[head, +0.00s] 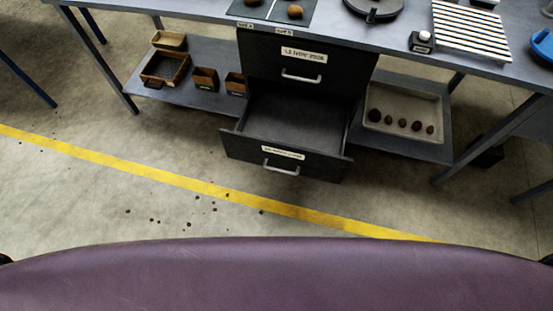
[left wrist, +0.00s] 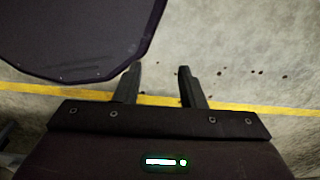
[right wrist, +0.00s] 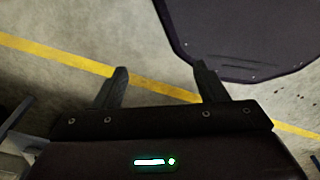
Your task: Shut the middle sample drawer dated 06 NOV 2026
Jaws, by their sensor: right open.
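A dark drawer unit hangs under the grey bench in the head view. Its upper drawer (head: 285,71) is closed, with a pale date label I cannot read surely and a silver handle (head: 301,76). Below it, an open drawer (head: 250,147) is pulled out toward me and looks empty. Its front has a pale label (head: 283,153), too small to read, and a silver handle (head: 281,168). Any drawer beneath it is hidden. My left gripper (left wrist: 160,76) is open and empty above the floor. My right gripper (right wrist: 160,76) is open and empty above the floor. Both are away from the drawers.
The bench (head: 190,12) carries a dark mat with potatoes (head: 295,12), a white slatted rack (head: 470,30) and a small device (head: 421,42). Its lower shelf holds boxes (head: 205,80) at left and a tray (head: 408,100) of dark potatoes at right. Floor before the drawers is clear except crumbs.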

